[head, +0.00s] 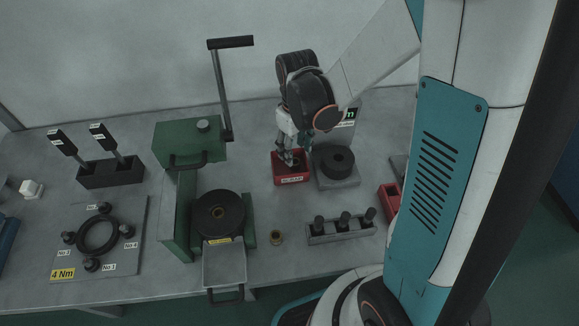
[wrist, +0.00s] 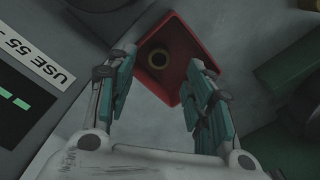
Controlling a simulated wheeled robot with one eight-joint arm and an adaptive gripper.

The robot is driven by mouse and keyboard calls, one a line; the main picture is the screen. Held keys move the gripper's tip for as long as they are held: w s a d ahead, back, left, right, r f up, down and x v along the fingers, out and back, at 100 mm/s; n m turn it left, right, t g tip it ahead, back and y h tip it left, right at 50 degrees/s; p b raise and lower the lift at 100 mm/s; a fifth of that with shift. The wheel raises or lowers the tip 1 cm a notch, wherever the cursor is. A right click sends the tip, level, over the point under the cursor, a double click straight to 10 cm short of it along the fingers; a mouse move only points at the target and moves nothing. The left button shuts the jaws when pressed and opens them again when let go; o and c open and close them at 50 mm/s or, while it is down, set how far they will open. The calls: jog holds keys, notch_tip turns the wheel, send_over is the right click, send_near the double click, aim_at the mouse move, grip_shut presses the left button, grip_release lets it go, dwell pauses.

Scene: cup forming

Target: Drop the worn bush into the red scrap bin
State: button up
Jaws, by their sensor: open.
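The red scrap bin (head: 291,181) stands on the bench right of the green press, with a white label on its front. It also shows in the wrist view (wrist: 186,37). A ring-shaped bush (wrist: 158,67), brassy and dark, lies inside the bin on its floor. My gripper (head: 288,157) is over the bin, its fingers low at the opening. In the wrist view my gripper (wrist: 163,57) has its two fingers spread apart with nothing between them. In the head view the fingers partly hide the bin's inside.
A dark round block (head: 334,159) on a grey base stands close right of the bin, beside a display. The green press (head: 180,215) is to the left. Another brass bush (head: 276,238) stands in front, near a rack of black pegs (head: 341,229). A second red container (head: 390,199) is farther right.

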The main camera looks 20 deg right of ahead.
notch_tip(320, 180, up, 11)
jog(key=shift+s+f, duration=0.15)
dwell(0.6)
jog(key=s+r+m+t, duration=0.4)
jog(key=s+r+t, duration=0.3)
jog(key=s, duration=0.4)
jog(key=shift+s+r+m, duration=0.25)
jog(key=shift+r+m, duration=0.05)
jog(key=shift+r, duration=0.2)
dwell(0.7)
